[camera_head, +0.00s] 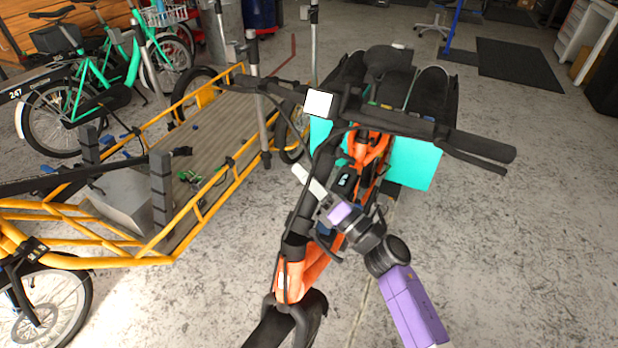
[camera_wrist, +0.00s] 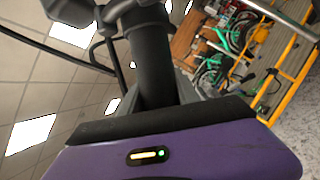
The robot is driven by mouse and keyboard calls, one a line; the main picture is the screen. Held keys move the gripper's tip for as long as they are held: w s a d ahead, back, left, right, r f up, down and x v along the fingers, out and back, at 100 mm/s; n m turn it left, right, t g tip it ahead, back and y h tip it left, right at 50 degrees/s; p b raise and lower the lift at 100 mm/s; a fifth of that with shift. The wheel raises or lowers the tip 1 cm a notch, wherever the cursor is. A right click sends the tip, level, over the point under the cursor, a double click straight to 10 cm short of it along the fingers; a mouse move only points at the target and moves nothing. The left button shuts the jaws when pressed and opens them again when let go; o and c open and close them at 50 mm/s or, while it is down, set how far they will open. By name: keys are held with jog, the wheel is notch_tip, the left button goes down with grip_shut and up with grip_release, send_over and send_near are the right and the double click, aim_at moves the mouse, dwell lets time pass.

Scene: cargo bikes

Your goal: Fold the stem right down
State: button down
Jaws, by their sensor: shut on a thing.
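The orange cargo bike (camera_head: 305,270) stands in the middle of the head view. Its black stem (camera_head: 297,222) rises from the orange front frame and stands up, not folded. The black handlebar (camera_head: 400,122) sits on top, with a white square display (camera_head: 318,103). My gripper (camera_head: 313,187) reaches in from the lower right and is shut on the stem below the handlebar. In the wrist view the black stem (camera_wrist: 152,70) runs upward from between the jaws, with a collar near the top. The stem's hinge or latch cannot be made out.
A yellow flatbed cargo bike (camera_head: 205,215) stands close on the left. Teal bikes (camera_head: 120,70) are parked behind it. The orange bike carries a teal box (camera_head: 417,163) behind the handlebar. The concrete floor on the right (camera_head: 530,220) is clear.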

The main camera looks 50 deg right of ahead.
jog(key=shift+w+a+r, duration=0.1)
jog(key=shift+a+r, duration=0.2)
jog(key=shift+a, duration=0.1)
jog(key=c, duration=0.9)
grip_release()
jog(key=shift+f, duration=0.1)
jog(key=shift+d, duration=0.1)
